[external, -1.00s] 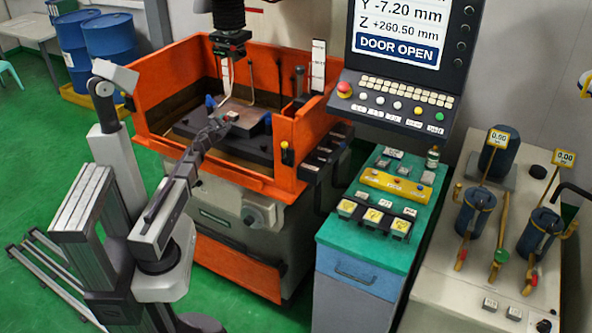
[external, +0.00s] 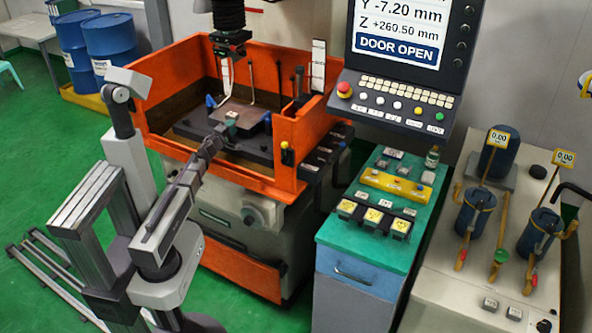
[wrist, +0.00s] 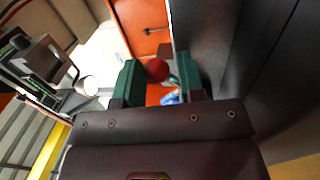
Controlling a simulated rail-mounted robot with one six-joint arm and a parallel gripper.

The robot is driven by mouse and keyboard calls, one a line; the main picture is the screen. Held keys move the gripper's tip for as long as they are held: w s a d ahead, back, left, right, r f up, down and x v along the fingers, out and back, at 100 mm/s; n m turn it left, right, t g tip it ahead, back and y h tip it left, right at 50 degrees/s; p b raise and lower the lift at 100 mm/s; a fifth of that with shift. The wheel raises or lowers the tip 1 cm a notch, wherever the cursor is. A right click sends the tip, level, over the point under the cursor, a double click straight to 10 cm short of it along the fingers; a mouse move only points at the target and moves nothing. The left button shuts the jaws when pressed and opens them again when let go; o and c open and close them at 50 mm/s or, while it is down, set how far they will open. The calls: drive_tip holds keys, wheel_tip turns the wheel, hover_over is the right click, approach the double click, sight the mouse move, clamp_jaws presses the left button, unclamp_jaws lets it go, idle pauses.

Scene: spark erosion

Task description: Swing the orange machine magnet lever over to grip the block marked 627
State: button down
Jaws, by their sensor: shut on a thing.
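The orange machine (external: 286,143) stands with its tub open in the external view. A small brownish block (external: 232,114) sits on the plate inside; no number is readable on it. My gripper (external: 222,130) reaches over the tub's front wall, close in front of the block. In the wrist view, my gripper's green fingers (wrist: 162,82) are shut on a red knob (wrist: 157,70), which appears to be the end of the magnet lever. The lever's shaft is hidden, and the external view does not show the knob clearly.
The machine's head (external: 230,38) hangs above the plate. Orange tub walls (external: 185,163) surround the work area. A control panel (external: 395,103) and a green-topped cabinet (external: 340,236) stand to the right.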

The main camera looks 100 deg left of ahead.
drive_tip(key=shift+s+a, duration=0.1)
idle(0.4)
drive_tip(key=c, duration=0.7)
unclamp_jaws()
drive_tip(key=shift+s, duration=0.1)
drive_tip(key=shift+c, duration=0.2)
drive_tip(key=shift+f, duration=0.1)
drive_tip(key=shift+d, duration=0.5)
drive_tip(key=v, duration=0.6)
drive_tip(key=shift+s+d+b, duration=0.2)
drive_tip(key=shift+s+b, duration=0.05)
drive_tip(key=shift+b, duration=0.2)
